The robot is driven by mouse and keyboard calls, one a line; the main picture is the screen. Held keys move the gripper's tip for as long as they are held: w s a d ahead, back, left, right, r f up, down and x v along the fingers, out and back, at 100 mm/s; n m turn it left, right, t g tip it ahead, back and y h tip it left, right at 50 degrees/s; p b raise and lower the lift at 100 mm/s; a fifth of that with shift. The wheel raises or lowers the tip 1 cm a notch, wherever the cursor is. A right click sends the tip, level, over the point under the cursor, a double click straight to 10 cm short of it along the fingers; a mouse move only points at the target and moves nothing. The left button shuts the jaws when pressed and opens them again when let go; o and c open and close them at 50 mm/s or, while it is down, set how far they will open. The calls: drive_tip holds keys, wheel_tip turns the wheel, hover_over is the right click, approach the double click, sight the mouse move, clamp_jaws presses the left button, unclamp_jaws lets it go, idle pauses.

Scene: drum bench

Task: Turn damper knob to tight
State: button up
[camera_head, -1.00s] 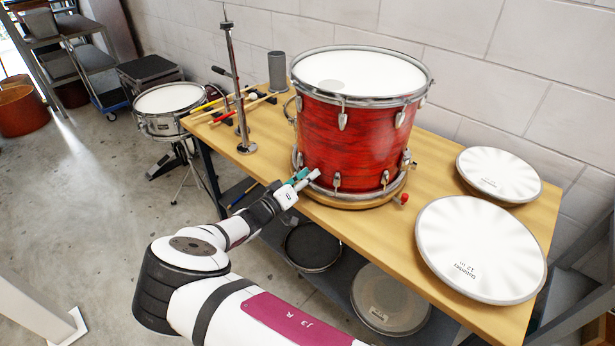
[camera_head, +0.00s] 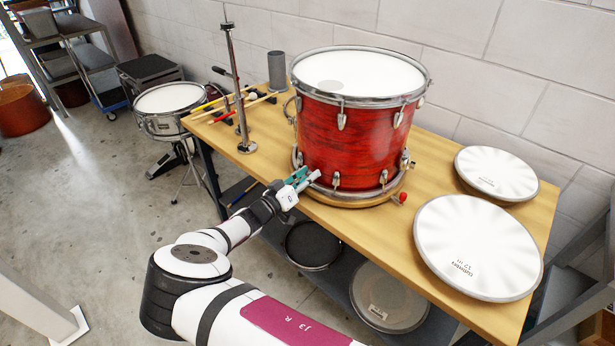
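The red drum (camera_head: 350,145) stands upright on a round wooden base on the bench, with a white head on top. A small red knob (camera_head: 402,198) sticks out low at the right front of that base; I cannot be sure it is the damper knob, and no tight marking is readable. My gripper (camera_head: 308,177) is at the drum's lower left front, near the bench's front edge. Its fingers point toward the drum with a small gap between them, and I see nothing held. Whether a fingertip touches the drum or base cannot be told. The red knob is well to the right of my gripper.
Two white round drum heads (camera_head: 478,248) (camera_head: 497,172) lie on the bench (camera_head: 440,150) at the right. A metal stand (camera_head: 243,110), drumsticks (camera_head: 222,108) and a grey cup (camera_head: 277,72) are at the left. A snare drum (camera_head: 170,100) stands on the floor beyond.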

drive_tip(key=o, duration=0.3)
drive_tip(key=v, duration=1.2)
